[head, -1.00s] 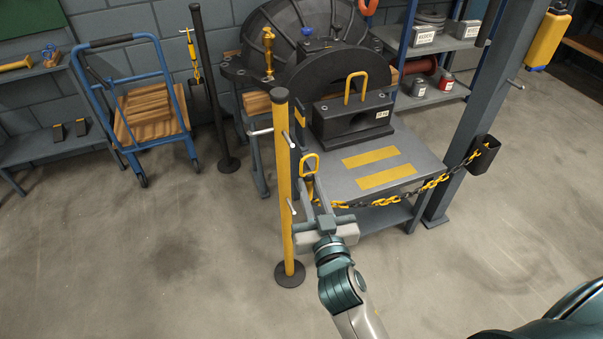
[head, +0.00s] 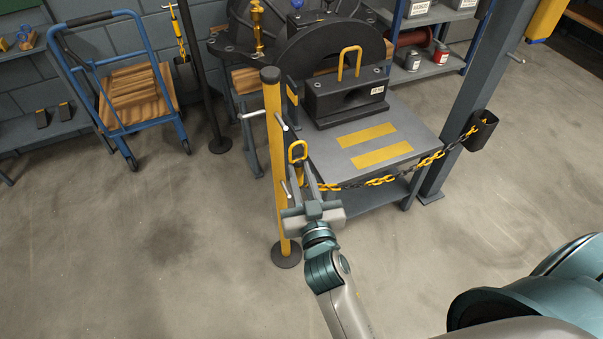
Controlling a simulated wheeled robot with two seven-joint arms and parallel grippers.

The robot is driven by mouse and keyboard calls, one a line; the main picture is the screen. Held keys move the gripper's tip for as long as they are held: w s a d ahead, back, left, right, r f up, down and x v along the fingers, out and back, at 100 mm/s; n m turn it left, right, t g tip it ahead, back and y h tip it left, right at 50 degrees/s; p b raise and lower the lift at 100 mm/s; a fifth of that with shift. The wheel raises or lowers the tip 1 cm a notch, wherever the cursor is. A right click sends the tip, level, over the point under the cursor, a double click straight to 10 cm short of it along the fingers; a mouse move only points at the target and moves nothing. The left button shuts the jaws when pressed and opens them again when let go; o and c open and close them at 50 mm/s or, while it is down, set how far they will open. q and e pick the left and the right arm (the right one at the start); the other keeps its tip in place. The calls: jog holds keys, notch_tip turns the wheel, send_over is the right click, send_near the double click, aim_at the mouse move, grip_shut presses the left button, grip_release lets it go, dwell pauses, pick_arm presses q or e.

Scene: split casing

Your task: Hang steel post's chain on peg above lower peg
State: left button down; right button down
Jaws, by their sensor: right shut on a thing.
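The yellow post (head: 273,165) stands upright on a round black base. A peg sticks out left near its top (head: 252,115), an upper peg (head: 281,122) points toward the right, and a lower peg (head: 287,188) sits further down. The yellow-and-black chain (head: 383,180) sags from the black holder (head: 482,130) on the grey steel post (head: 462,110) to my right gripper (head: 303,173). That gripper is shut on the chain's end piece, with its yellow loop (head: 298,151) above the fingers. The loop appears just right of the yellow post, between upper and lower pegs in the picture. My left gripper is out of view.
A grey work table (head: 350,185) with yellow stripes and a black block (head: 346,100) stands right behind the yellow post. A dark post (head: 203,80) and a blue cart (head: 165,100) stand at the back left. The floor in front is clear.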

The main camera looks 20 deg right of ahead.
jog(key=shift+w+a, duration=0.1)
jog(key=shift+w, duration=0.5)
jog(key=shift+w+f+b, duration=0.1)
jog(key=shift+w+b, duration=0.2)
jog(key=shift+w, duration=1.55)
jog(key=shift+w, duration=0.1)
jog(key=shift+w, duration=0.4)
jog(key=shift+w, duration=0.1)
jog(key=shift+w+a+f, duration=0.1)
jog(key=shift+w, duration=1.6)
jog(key=shift+w, duration=0.1)
